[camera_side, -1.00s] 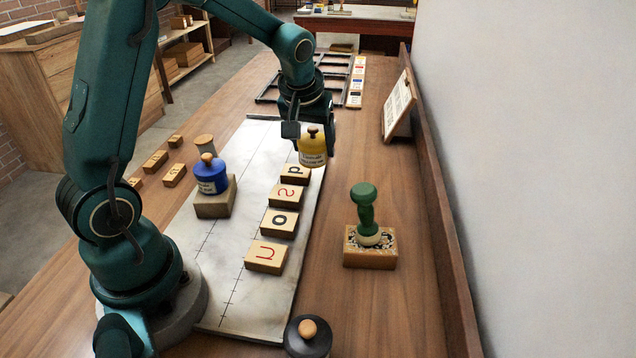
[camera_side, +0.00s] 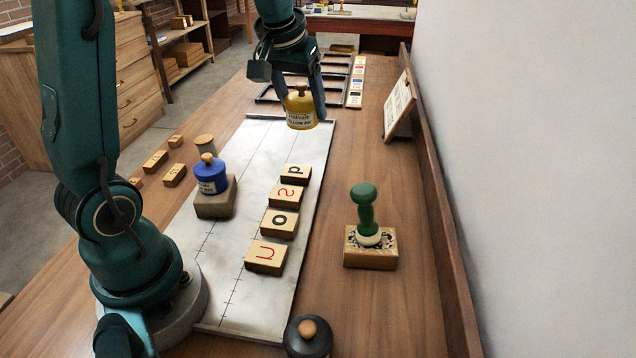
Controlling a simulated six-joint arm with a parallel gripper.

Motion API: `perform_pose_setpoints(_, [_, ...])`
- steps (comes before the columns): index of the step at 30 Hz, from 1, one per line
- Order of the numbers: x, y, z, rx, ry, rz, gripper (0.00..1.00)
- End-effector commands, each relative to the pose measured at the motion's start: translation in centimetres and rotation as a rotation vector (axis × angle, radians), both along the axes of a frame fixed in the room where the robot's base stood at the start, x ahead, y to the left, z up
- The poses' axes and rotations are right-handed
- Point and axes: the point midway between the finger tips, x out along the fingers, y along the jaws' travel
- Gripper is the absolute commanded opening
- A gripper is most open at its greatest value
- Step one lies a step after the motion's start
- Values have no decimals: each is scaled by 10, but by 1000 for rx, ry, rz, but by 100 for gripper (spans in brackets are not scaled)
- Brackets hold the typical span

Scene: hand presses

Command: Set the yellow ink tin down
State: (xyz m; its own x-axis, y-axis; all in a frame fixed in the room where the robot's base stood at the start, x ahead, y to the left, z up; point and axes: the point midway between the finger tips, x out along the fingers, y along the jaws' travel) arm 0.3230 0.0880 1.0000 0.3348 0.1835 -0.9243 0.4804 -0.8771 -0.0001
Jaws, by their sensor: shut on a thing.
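The yellow ink tin (camera_side: 300,112) has a knob on its lid and a pale label with dark print. It is upright in my gripper (camera_side: 301,100), which is shut on it. In this view the tin overlaps the far right end of the white marked slab (camera_side: 262,140). It appears to be held above the slab, though the exact height cannot be told. The far side of the tin is hidden.
A row of letter blocks (camera_side: 285,195) stands on the slab. A blue tin (camera_side: 210,174) sits on a wooden block (camera_side: 215,203). A green-handled stamp (camera_side: 368,225) is at right, a dark tin (camera_side: 307,336) at front. Black frames (camera_side: 335,68) and a colour strip (camera_side: 356,82) lie behind.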

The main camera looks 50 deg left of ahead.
Motion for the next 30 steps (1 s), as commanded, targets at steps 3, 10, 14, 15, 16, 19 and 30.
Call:
perform_pose_setpoints(3, [9,-35,0,-1,-3,-116,0])
perform_pose_setpoints(10, [13,-124,0,0,-2,-405,0])
perform_pose_setpoints(14, [4,-177,0,0,-2,-579,0])
perform_pose_setpoints(15, [0,-192,0,-1,-3,-632,0])
perform_pose_setpoints(16, [-4,-204,0,-1,-3,-672,0])
perform_pose_setpoints(19, [-18,-241,0,-1,-3,-798,0])
perform_pose_setpoints(30, [-70,-320,0,0,-3,-1103,0])
